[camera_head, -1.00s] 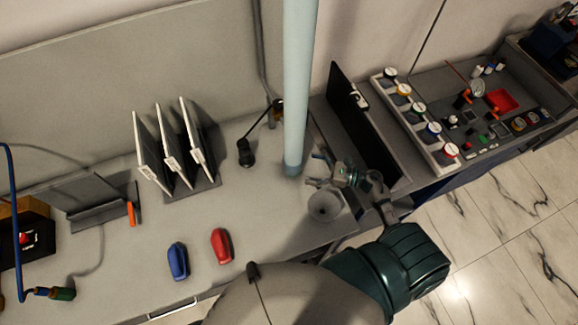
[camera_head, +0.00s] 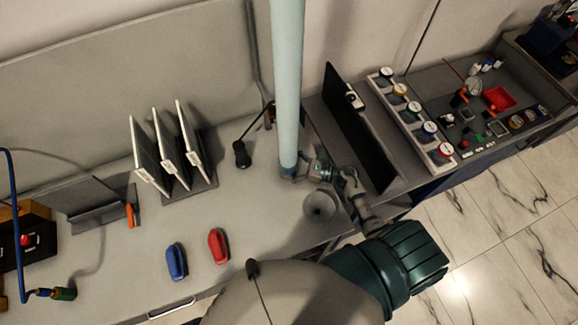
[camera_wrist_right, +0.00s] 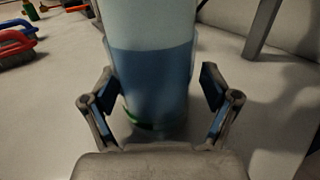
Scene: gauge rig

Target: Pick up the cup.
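A tall pale blue cylinder (camera_head: 288,110) rises from the bench in the head view, its top beyond the frame. In the right wrist view it fills the centre (camera_wrist_right: 152,75), darker blue lower down with a green ring at its base. My right gripper (camera_head: 300,169) is at its lower part. In the wrist view the fingers (camera_wrist_right: 158,90) are spread on either side of it, and I cannot tell whether they touch it. A grey bowl-like round thing (camera_head: 319,206) sits just below the gripper. I cannot tell which is the cup. My left gripper is not in view.
A rack of white-edged panels (camera_head: 172,160), a blue handle-like object (camera_head: 176,262) and a red one (camera_head: 218,246) stand to the left. A dark upright panel (camera_head: 358,130) and a row of capped jars (camera_head: 415,117) are to the right.

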